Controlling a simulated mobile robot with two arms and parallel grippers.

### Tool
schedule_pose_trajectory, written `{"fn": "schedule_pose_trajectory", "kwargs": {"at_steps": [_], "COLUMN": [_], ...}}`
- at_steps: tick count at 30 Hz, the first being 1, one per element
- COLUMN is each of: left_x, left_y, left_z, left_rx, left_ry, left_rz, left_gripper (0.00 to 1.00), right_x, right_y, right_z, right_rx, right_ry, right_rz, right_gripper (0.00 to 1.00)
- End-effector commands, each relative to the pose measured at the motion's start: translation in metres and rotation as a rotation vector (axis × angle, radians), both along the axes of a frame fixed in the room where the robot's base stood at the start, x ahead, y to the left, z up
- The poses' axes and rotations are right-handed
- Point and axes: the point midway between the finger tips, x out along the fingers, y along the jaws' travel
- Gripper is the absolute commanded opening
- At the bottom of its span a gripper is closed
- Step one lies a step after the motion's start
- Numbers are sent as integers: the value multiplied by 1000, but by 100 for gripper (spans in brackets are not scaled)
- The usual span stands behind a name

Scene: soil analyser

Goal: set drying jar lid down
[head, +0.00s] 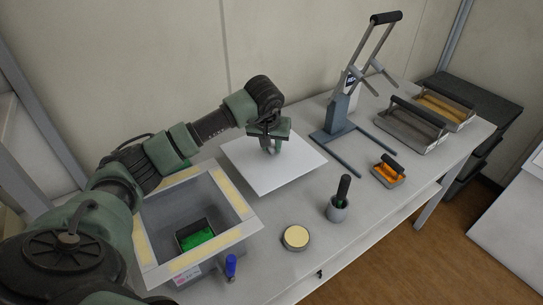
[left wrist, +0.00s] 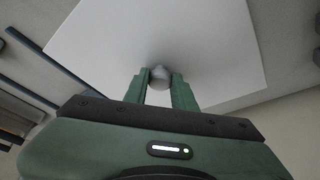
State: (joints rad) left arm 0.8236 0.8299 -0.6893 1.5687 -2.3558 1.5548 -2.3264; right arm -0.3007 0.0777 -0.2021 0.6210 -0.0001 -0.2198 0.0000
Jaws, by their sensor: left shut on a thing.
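The drying jar is the grey open box with a pale yellow rim (head: 243,208) at the left of the table. Inside it is a dark tray with green material (head: 197,240). The jar lid is a flat white square plate (head: 290,172), just behind and right of the jar. My left gripper (head: 270,148) is over the lid's middle. In the left wrist view the left gripper (left wrist: 159,88) is shut on the lid's round grey knob (left wrist: 160,73), with the white lid (left wrist: 205,40) beyond it. I cannot tell whether the lid touches the table. My right gripper is not in view.
On the grey table (head: 285,275) are a round cream-topped tin (head: 296,237), a blue-capped vial (head: 231,266), a mortar with pestle (head: 338,209), an orange-filled scoop (head: 388,172), a lever press (head: 338,115) and two handled trays (head: 408,128). The table's front edge runs along the right.

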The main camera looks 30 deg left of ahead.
Motion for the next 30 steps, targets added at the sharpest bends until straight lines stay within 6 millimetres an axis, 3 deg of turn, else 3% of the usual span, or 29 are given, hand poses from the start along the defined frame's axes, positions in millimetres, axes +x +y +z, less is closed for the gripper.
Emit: {"fn": "schedule_pose_trajectory", "kwargs": {"at_steps": [5, 13, 24, 25, 26, 27, 30], "left_x": [0, 0, 1, 0, 0, 0, 0], "left_y": [0, 0, 0, 0, 0, 0, 0], "left_z": [-11, -47, -53, -52, -52, -52, -52], "left_rx": [-2, -2, 0, -1, -1, -1, 0], "left_ry": [-2, 0, -3, -1, -1, -1, -1], "left_rz": [0, 1, 1, 1, 1, 1, 0], "left_gripper": [0, 0, 0, 34, 43, 48, 48], "right_x": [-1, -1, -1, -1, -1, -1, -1], "right_y": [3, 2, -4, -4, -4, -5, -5], "right_z": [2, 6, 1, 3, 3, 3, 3], "right_rx": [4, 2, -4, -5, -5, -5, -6], "right_ry": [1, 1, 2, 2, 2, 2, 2], "right_rz": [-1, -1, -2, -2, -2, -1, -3], "right_gripper": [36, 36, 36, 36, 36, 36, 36]}}
